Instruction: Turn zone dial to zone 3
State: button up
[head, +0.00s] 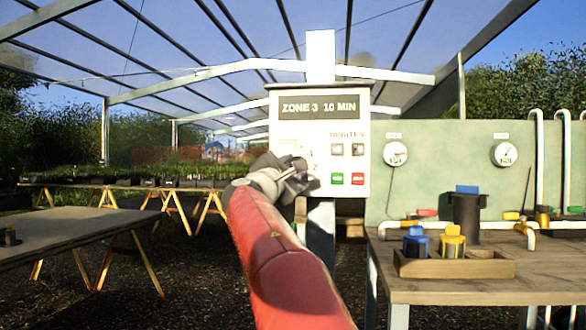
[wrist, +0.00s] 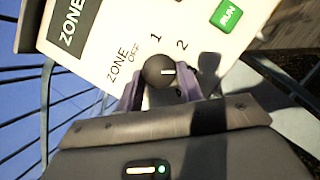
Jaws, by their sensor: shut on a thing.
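The white control panel (head: 318,125) hangs on a post, and its dark display (head: 335,106) reads "ZONE 3 10 MIN". In the wrist view the zone dial (wrist: 158,71) is a dark round knob with a white pointer line towards the picture's right. The labels OFF, 1 and 2 show around it; any further label is hidden by my gripper. My gripper (wrist: 160,88) is shut on the dial, one finger on each side. In the head view my gripper (head: 300,180) is at the panel's lower left and covers the dial.
The green RUN button (wrist: 228,17) is close to the dial, and a red button (head: 358,179) is beside it in the head view. Two grey minutes buttons (head: 347,149) sit above. A wooden bench (head: 470,285) with a tray (head: 485,265) stands at the right.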

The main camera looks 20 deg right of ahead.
jog(key=shift+m, duration=0.4)
jog(key=o, duration=1)
jog(key=b+v, duration=0.2)
jog(key=v, duration=0.6)
jog(key=shift+r, duration=0.1)
